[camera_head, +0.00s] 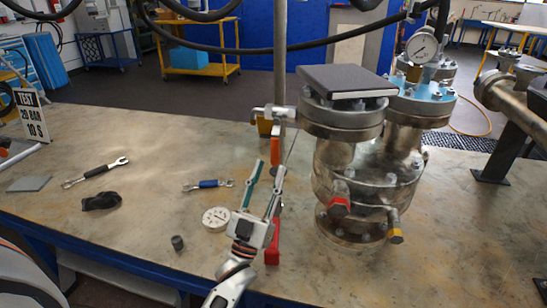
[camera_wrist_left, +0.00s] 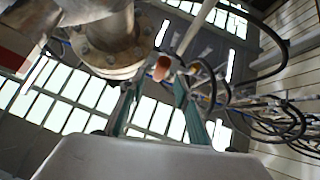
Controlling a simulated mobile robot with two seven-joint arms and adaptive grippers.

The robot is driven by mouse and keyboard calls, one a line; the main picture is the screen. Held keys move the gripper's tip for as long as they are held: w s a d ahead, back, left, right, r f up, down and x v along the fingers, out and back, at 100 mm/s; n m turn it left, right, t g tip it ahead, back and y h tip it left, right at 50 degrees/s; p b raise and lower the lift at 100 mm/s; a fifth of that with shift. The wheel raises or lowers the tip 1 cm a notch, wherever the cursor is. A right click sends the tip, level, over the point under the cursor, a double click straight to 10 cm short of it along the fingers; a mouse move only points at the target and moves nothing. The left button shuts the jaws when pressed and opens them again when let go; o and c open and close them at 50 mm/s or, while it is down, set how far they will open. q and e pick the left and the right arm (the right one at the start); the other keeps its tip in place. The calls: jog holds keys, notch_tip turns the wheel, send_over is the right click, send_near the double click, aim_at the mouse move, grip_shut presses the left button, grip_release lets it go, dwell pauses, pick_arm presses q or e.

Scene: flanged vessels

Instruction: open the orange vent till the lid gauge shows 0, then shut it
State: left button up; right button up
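A steel twin-neck vessel (camera_head: 365,175) stands on the bench. The lid gauge (camera_head: 421,48) sits upright on its blue right-hand lid (camera_head: 425,92); its needle is too small to read. The orange vent handle (camera_head: 275,149) hangs by the left-hand lid, beside a vertical pole. My left gripper (camera_head: 270,167) is open just below and in front of it, fingers pointing up. In the left wrist view, a round orange-brown end (camera_wrist_left: 161,68), likely the vent handle, shows between the teal fingers (camera_wrist_left: 154,92). No contact can be seen. My right gripper is out of view.
A loose gauge (camera_head: 215,218), wrenches (camera_head: 95,172) and a black cloth-like item (camera_head: 101,201) lie on the bench.

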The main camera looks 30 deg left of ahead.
pick_arm(q)
jog(key=v, duration=0.6)
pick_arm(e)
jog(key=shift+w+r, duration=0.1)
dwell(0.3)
pick_arm(q)
jog(key=s+d+f+m+g+h+p, duration=0.2)
jog(key=s+d+f+g+p, duration=0.2)
jog(key=s+f+g, duration=0.4)
jog(key=s+d+f+m+g+h+p, duration=0.2)
jog(key=s+f+g+p, duration=0.4)
jog(key=s+f, duration=0.9)
jog(key=s+d+m+g, duration=0.1)
jog(key=d+g, duration=0.1)
jog(key=shift+d+g, duration=0.3)
jog(key=shift+d, duration=0.1)
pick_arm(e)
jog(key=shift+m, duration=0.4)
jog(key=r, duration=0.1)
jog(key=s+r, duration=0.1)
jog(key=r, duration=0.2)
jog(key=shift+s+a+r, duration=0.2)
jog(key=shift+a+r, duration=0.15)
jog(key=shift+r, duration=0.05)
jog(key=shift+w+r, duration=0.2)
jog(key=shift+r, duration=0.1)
